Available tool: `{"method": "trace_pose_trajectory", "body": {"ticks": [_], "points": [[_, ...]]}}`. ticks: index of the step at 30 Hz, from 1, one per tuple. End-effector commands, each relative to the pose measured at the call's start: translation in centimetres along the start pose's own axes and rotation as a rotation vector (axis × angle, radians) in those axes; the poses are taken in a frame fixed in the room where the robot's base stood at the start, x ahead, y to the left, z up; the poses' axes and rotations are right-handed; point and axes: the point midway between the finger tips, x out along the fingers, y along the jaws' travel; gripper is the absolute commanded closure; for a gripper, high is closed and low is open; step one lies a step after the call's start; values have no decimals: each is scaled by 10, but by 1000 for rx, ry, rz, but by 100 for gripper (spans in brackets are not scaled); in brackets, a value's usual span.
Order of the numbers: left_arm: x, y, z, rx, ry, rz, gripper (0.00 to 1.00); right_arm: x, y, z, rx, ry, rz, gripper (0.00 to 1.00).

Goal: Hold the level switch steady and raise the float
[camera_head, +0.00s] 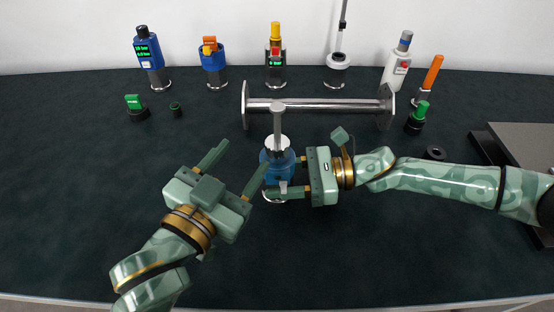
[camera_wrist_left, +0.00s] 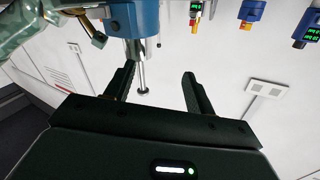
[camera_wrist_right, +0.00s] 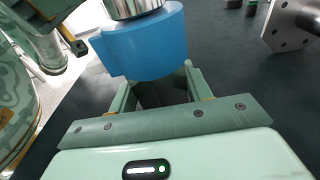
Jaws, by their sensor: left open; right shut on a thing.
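The level switch (camera_head: 268,158) stands near the table's middle. It has a blue body, a pale metal collar and a grey rod (camera_head: 278,122) rising from the top. I cannot tell for sure which part is the float. My right gripper (camera_head: 284,176) is shut on the blue body from the right; the body (camera_wrist_right: 150,48) also fills the space before the jaws in the right wrist view. My left gripper (camera_head: 246,154) is open and empty, just left of the switch. In the left wrist view the blue body (camera_wrist_left: 145,18) and disc-ended rod (camera_wrist_left: 142,88) appear upside down, beyond the fingers.
A metal flanged pipe (camera_head: 315,106) lies just behind the switch. Several instruments line the back, including a blue one with a display (camera_head: 149,50). A green-topped knob (camera_head: 418,118) and dark ring (camera_head: 434,153) are at right. The front table is free apart from my arms.

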Motion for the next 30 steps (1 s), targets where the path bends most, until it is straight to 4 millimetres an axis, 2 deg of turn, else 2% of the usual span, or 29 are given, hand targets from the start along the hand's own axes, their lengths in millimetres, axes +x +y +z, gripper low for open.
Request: {"method": "trace_pose_trajectory", "body": {"ticks": [3, 6, 21, 30], "points": [[0, 21, 4, -173, -41, 61, 45, 0, 0, 0, 0, 0, 0, 75], [3, 29, 5, -231, -56, 83, 45, 0, 0, 0, 0, 0, 0, 75], [62, 35, 8, -233, -57, 85, 45, 0, 0, 0, -1, 0, 0, 75], [70, 35, 9, -232, -57, 84, 45, 0, 0, 0, -1, 0, -1, 75]]}}
